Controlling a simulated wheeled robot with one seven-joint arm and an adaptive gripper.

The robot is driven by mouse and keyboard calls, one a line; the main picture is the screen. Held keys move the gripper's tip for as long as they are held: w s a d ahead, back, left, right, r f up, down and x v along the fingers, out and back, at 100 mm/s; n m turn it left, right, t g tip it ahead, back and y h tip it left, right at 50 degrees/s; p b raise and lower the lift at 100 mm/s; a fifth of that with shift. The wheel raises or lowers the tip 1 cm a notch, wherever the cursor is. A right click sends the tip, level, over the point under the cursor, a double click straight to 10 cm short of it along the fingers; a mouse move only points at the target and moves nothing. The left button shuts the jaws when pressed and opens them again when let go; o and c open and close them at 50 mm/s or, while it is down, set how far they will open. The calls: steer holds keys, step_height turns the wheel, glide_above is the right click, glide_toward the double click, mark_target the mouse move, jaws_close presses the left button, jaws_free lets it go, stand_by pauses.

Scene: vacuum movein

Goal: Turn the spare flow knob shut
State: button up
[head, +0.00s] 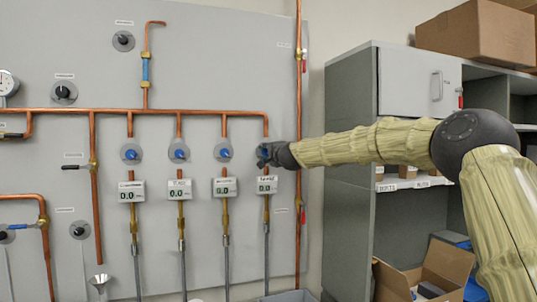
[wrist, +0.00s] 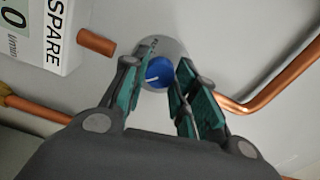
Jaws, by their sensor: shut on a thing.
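The spare flow knob (wrist: 158,75) is blue with a white pointer line, on a round grey plate, and sits between my fingers in the wrist view. My gripper (wrist: 161,68) is shut on it, with green-padded fingers at its left and right. In the head view my gripper (head: 264,155) is at the right end of the knob row and mostly hides the knob. The white spare flow display (head: 267,185) is just below; it also shows, labelled SPARE, in the wrist view (wrist: 48,30).
Other blue knobs, such as the nearest one (head: 224,152), stand in a row to the left along the copper pipe (head: 180,111). A vertical copper pipe (head: 299,120) runs close to the right of my gripper. A grey cabinet (head: 347,170) stands further right.

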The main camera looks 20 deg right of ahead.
steer(key=o, duration=1.1)
steer(key=shift+f, duration=0.15)
steer(key=shift+c, duration=0.2)
steer(key=shift+s, duration=0.15)
steer(key=s, duration=1.1)
steer(key=shift+s+d, duration=0.25)
steer(key=shift+s, duration=0.1)
